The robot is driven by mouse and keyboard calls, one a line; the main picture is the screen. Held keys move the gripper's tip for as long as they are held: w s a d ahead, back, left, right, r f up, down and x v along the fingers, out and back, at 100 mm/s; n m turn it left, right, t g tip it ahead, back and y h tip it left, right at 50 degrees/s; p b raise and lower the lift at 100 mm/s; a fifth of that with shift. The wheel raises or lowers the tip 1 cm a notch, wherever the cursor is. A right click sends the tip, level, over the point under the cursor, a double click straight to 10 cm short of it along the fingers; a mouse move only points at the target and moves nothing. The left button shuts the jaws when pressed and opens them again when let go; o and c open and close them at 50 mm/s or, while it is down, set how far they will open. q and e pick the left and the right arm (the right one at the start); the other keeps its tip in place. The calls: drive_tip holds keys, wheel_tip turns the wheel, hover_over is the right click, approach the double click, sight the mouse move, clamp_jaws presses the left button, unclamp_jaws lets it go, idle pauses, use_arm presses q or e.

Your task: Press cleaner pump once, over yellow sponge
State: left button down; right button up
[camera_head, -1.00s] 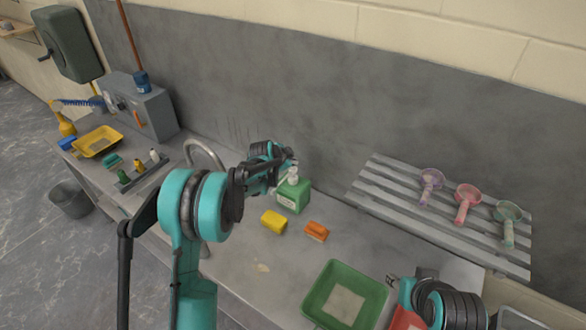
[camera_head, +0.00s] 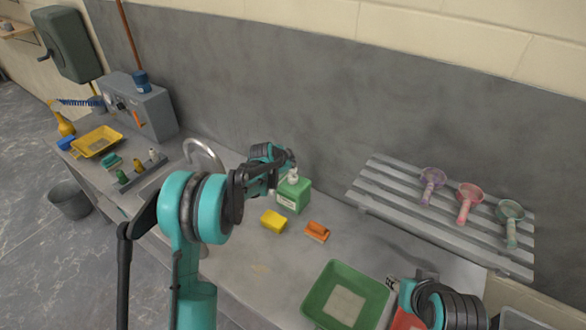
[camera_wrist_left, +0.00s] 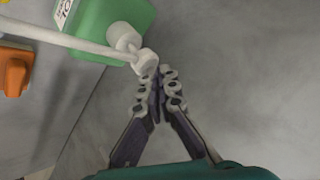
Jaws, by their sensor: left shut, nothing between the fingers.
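The green cleaner bottle (camera_head: 293,196) stands upright on the counter by the wall, with a pale pump head (camera_head: 293,176) on top. In the left wrist view the bottle (camera_wrist_left: 105,25) is at the upper left, with its white pump (camera_wrist_left: 125,40) and long spout. My left gripper (camera_head: 290,160) is shut and empty, right at the pump head; its fingertips (camera_wrist_left: 160,72) look very close to it, but I cannot tell if they touch. The yellow sponge (camera_head: 273,221) lies on the counter in front of the bottle. My right gripper (camera_head: 426,276) is at the lower right; its fingers are unclear.
An orange block (camera_head: 317,231) lies right of the sponge. A green tray (camera_head: 318,296) sits nearer the front. A slatted rack (camera_head: 400,200) with several scoops is at the right.

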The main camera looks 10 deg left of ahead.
use_arm(q)
drive_tip(key=shift+f+b, duration=0.6)
drive_tip(key=shift+f, duration=0.2)
idle(0.5)
drive_tip(key=shift+r, duration=0.1)
drive_tip(key=shift+r+p, duration=0.7)
drive_tip(key=shift+r, duration=0.55)
drive_tip(key=shift+w, duration=0.1)
drive_tip(key=shift+r+p, duration=1.35)
drive_tip(key=shift+r, duration=1.15)
